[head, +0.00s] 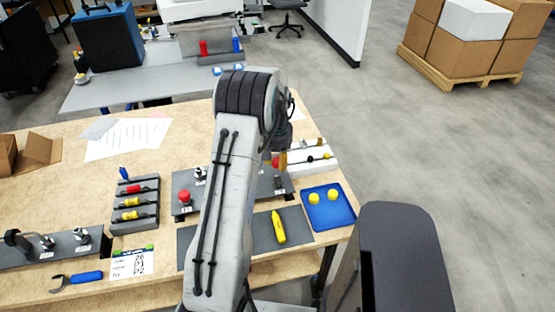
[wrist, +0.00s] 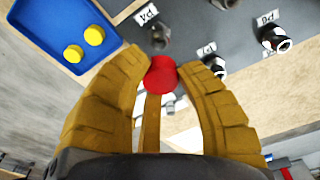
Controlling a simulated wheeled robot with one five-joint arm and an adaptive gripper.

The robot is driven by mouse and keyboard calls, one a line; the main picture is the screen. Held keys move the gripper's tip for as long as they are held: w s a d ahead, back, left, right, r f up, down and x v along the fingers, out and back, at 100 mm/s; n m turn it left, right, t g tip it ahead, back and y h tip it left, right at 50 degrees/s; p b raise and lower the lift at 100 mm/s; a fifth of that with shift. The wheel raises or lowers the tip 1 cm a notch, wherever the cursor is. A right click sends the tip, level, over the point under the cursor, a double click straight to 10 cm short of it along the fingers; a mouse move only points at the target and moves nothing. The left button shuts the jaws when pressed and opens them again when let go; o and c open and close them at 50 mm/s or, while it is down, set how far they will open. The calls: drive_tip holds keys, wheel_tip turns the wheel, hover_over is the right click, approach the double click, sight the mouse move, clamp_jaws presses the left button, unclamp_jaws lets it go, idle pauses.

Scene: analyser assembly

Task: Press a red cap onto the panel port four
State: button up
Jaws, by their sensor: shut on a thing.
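In the wrist view a bare metal port (wrist: 160,38) stands just beyond the cap, beside a label that seems to read P4. The cap looks apart from this port; the height between them is hard to judge. The dark panel (wrist: 232,22) carries further ports. In the head view my gripper (head: 281,160) is over the panel's right part, partly hidden by my arm. Below it is a port (head: 278,183). Another red cap (head: 184,196) sits on the panel's left port.
A blue tray (head: 345,221) with two yellow caps stands right of the panel. A yellow tool (head: 278,227) lies on a dark mat in front. A rack (head: 135,221) of red and yellow pieces stands left. A white block (head: 318,163) with rods is behind the tray.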

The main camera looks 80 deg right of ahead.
sight(278, 176)
drive_tip(key=shift+f+b, duration=0.35)
drive_tip(key=shift+f, duration=1.3)
drive_tip(key=shift+f+b, duration=0.8)
drive_tip(key=shift+b, duration=0.25)
drive_tip(key=shift+f+b, duration=1.1)
drive_tip(key=shift+f, duration=0.3)
drive_tip(key=shift+c, duration=0.3)
drive_tip(key=o, duration=0.9)
drive_tip(key=shift+r, duration=0.2)
drive_tip(key=r, duration=0.4)
drive_tip(key=a+r, duration=0.1)
drive_tip(key=r, duration=0.6)
drive_tip(key=shift+a+r, duration=0.15)
drive_tip(key=shift+r, duration=0.2)
